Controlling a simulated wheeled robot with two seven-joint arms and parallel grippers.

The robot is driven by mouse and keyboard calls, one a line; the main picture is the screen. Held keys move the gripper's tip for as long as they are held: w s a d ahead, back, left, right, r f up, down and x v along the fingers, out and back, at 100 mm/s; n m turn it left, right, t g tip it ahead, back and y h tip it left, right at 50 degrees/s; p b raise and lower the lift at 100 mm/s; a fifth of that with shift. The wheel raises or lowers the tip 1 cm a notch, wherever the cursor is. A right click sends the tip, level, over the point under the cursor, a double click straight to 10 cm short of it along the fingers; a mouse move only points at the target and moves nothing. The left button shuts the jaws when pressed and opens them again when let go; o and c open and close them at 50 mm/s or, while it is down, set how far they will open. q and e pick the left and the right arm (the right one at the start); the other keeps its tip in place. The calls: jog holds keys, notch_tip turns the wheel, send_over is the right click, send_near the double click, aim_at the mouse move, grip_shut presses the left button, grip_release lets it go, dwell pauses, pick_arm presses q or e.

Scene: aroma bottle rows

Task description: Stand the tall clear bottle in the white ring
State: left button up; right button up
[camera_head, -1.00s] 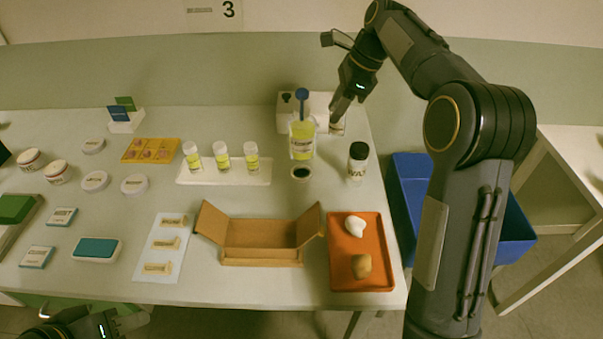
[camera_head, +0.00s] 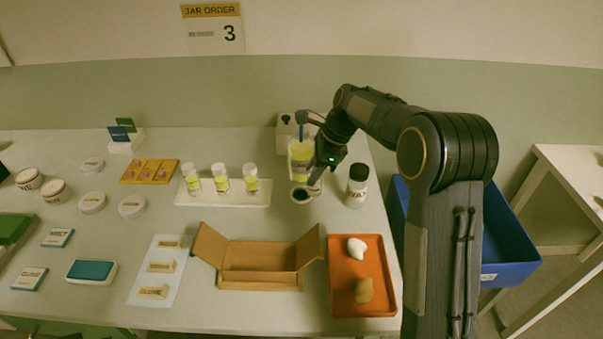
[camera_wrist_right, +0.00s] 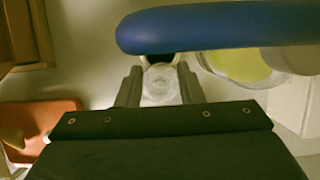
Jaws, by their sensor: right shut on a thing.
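The tall clear bottle (camera_wrist_right: 160,84) is between the fingers of my right gripper (camera_head: 313,177), which is shut on it. In the head view the gripper and wrist hide most of the bottle. The white ring (camera_head: 294,200), with a dark middle, lies on the table just below and left of the gripper. In the right wrist view part of the ring (camera_wrist_right: 143,61) shows just beyond the bottle, partly behind a blue handle. I cannot tell whether the bottle touches the table or ring. My left gripper is out of view.
A jug of yellow liquid (camera_head: 299,168) with a blue-handled tool stands right behind the ring. A black-capped bottle (camera_head: 357,190) stands to the right. A white tray (camera_head: 262,198) with several yellow jars is left. An open cardboard box (camera_head: 260,283) and orange tray (camera_head: 337,298) lie in front.

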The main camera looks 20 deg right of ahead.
jog(key=a, duration=0.1)
jog(key=w+a, duration=0.1)
jog(key=a, duration=0.1)
jog(key=shift+a+r, duration=0.1)
jog(key=shift+s+f, duration=0.1)
jog(key=shift+f, duration=0.65)
jog(key=o, duration=0.8)
jog(key=p+v, duration=0.1)
jog(key=v, duration=1.1)
